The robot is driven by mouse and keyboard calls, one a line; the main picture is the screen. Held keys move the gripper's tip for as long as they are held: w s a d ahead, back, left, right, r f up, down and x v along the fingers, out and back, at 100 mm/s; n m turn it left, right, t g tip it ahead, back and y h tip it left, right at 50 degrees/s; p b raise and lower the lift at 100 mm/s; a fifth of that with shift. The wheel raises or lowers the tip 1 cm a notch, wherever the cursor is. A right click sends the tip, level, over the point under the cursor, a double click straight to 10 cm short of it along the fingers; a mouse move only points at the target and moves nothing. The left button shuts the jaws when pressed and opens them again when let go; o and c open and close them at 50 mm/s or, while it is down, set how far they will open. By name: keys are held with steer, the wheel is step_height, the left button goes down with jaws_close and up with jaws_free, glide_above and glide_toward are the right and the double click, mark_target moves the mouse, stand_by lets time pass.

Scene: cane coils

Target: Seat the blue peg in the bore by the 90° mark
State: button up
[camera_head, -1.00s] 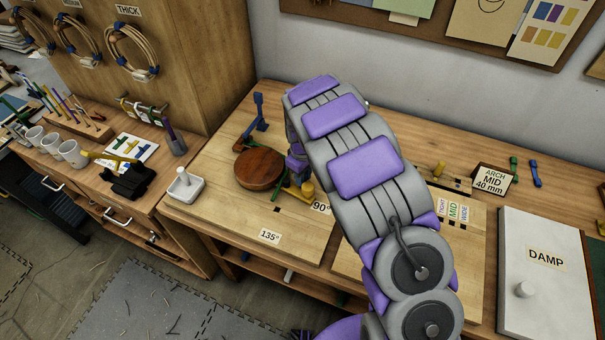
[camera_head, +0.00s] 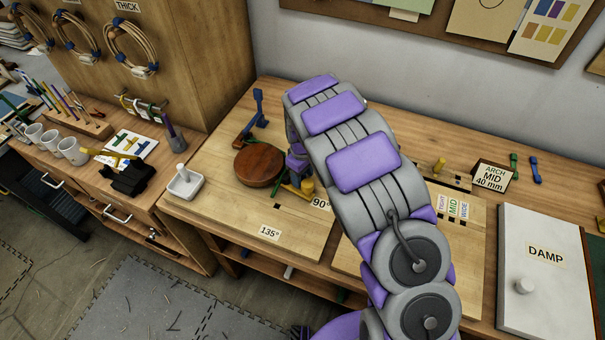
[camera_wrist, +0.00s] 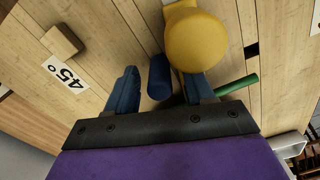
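In the wrist view, a dark blue peg (camera_wrist: 160,74) stands between my two blue fingers, with a gap visible on each side. My gripper (camera_wrist: 163,86) is open around it. A yellow round-topped piece (camera_wrist: 196,40) is close beside the peg, and a green rod (camera_wrist: 237,85) lies to the right. In the head view, the 90° mark (camera_head: 321,202) is on the wooden board (camera_head: 225,205), beside the yellow piece (camera_head: 307,186). My arm hides the fingers and most of the area around them. I cannot make out the bore by the 90° mark.
A brown round block (camera_head: 259,165) sits on the board left of my wrist, with a blue upright piece (camera_head: 258,108) behind it. The 135° mark (camera_head: 270,232) is in front, near a dark square hole (camera_head: 277,206).

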step_height(320, 180, up, 17)
steer(key=p, duration=0.2)
stand_by(0.6)
steer(key=shift+r, duration=0.2)
steer(key=s+d+r+m, duration=0.35)
steer(key=s+d, duration=0.25)
steer(key=s, duration=0.2)
steer(key=s+d+r+m, duration=0.3)
steer(key=s+d+r, duration=0.2)
steer(key=s+d, duration=0.25)
steer(key=s+d+m+g, duration=0.1)
steer(key=s+m, duration=0.1)
steer(key=s, duration=1)
steer(key=s+d+m, duration=0.1)
steer(key=s+m, duration=0.1)
steer(key=s, duration=1)
steer(key=shift+s+d+f+g+b, duration=0.15)
steer(key=shift+d+f+g+b, duration=0.15)
steer(key=shift+d+f+g, duration=0.1)
